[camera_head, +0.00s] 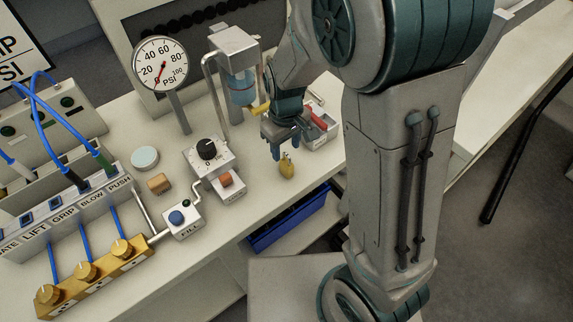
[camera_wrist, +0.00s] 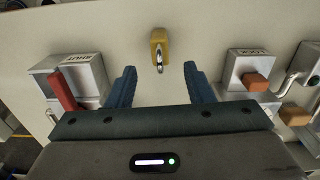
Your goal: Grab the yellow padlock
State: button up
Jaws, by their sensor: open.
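The yellow padlock (camera_head: 287,166) lies on the white bench near its front edge, just below my gripper in the head view. In the wrist view the padlock (camera_wrist: 158,46) shows its yellow body and metal shackle, ahead of and between the two blue fingers. My gripper (camera_head: 287,148) is open and empty; its fingers also show in the wrist view (camera_wrist: 160,85). The padlock is apart from both fingers, as far as I can see.
A box with a red lever (camera_wrist: 65,92) stands left in the wrist view, and a box with an orange block (camera_wrist: 254,82) stands right. A dial box (camera_head: 208,155) and a blue-button FILL box (camera_head: 182,219) are near the padlock. A blue drawer (camera_head: 290,218) sits below the bench edge.

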aim_at(287, 154)
jog(key=shift+s+f+p, duration=0.1)
jog(key=shift+f+p, duration=0.4)
jog(key=shift+f, duration=2.05)
jog(key=c, duration=1)
grip_shut()
jog(key=shift+r, duration=0.1)
